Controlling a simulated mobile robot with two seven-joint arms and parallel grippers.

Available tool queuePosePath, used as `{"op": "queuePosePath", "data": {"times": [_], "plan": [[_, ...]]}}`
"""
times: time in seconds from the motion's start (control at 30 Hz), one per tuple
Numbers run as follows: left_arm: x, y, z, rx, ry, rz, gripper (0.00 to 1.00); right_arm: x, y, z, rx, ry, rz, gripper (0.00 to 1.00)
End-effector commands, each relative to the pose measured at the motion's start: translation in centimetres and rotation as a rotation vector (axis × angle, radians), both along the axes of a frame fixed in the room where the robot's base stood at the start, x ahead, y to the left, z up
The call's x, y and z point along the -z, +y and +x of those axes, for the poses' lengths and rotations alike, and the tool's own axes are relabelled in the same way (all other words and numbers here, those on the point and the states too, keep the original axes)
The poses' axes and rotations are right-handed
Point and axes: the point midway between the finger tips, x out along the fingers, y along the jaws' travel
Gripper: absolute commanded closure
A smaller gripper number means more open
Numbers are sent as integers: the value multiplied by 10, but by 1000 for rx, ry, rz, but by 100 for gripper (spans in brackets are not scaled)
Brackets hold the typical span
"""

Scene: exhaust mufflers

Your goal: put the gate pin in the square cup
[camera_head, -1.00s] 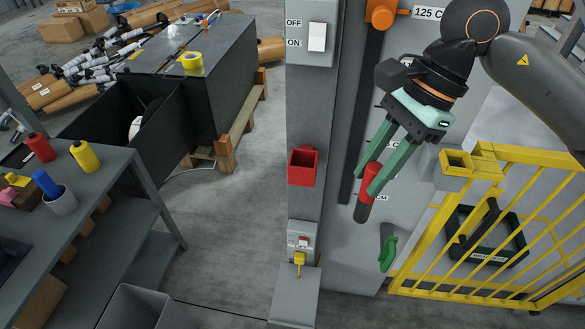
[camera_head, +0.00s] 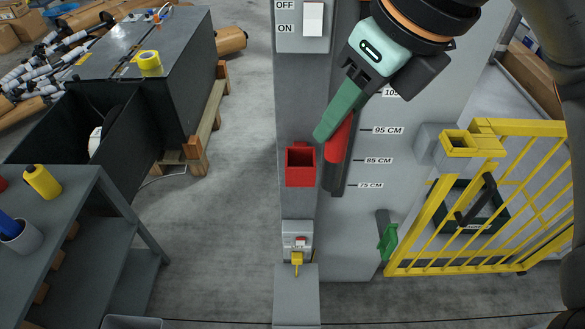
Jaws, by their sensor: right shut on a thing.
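The square cup (camera_head: 301,173) is a red open box on the front of the grey post. My right gripper (camera_head: 331,128) comes in from the upper right and is shut on the gate pin (camera_head: 338,142), a red cylinder. The pin hangs slightly tilted, just right of the cup in the picture and outside it. The gripper's fingers hide its top. Its dark lower part blends with the dark rail behind it. I cannot tell how far in front of the post the pin is. My left gripper is not in view.
A switch box (camera_head: 297,241) with a yellow plug (camera_head: 297,259) sits below the cup. A yellow gate (camera_head: 485,220) with a square yellow socket (camera_head: 459,144) stands at right, near a green handle (camera_head: 387,238). A grey shelf (camera_head: 105,235) is at left; open floor lies between.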

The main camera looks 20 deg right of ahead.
Motion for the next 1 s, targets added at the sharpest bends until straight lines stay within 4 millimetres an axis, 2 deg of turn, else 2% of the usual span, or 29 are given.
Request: {"op": "queuePosePath", "data": {"times": [0.17,0.47,0.6,0.7,1.0], "plan": [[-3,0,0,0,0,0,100,6,0,16,32,5,1,100],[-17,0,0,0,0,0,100,37,-2,89,32,7,1,100],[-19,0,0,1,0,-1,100,66,-2,111,29,6,0,100],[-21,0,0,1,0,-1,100,79,-2,122,27,3,0,100],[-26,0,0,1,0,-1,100,104,-3,140,27,5,-1,100]]}}
